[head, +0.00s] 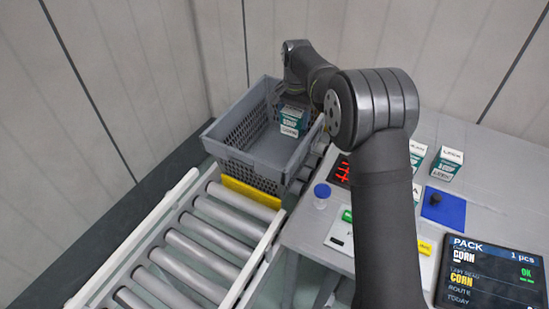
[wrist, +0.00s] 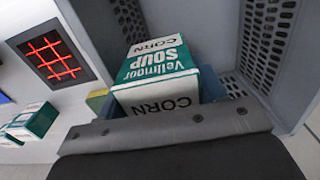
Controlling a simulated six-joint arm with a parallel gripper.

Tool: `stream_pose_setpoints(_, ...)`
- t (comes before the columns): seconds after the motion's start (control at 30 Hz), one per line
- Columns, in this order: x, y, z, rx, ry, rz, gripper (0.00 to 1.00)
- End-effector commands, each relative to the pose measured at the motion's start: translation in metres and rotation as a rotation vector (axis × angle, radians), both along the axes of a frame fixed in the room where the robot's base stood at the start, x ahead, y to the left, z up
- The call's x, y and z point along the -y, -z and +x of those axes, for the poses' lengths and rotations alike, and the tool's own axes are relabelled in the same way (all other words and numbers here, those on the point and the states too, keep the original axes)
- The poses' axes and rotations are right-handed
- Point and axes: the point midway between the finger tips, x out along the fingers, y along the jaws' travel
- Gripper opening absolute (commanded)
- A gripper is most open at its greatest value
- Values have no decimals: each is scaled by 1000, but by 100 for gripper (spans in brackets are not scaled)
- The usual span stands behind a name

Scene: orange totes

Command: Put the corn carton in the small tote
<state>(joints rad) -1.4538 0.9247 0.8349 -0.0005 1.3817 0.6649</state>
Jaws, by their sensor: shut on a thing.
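The corn carton (head: 294,120), white and teal, is inside the small grey mesh-sided tote (head: 222,127), toward its right side. In the wrist view the carton (wrist: 160,75) shows "CORN" and "Vellmoor SOUP" lettering, upside down. My gripper (wrist: 165,112) is shut on the carton, with its dark body along the bottom of the picture. Tote walls (wrist: 225,35) rise behind and to the right of the carton. The arm partly covers the gripper in the head view. I cannot tell whether the carton touches the tote floor.
A roller conveyor (head: 200,245) runs in front of the tote, with a yellow strip (head: 250,192) between.

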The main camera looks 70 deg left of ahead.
Motion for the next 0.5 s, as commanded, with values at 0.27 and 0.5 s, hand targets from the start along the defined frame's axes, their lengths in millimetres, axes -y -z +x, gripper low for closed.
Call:
stream_pose_setpoints(0.27,20,62,-44,0,1,-1,33)
stream_pose_setpoints(0.5,26,98,-53,-1,4,-4,33)
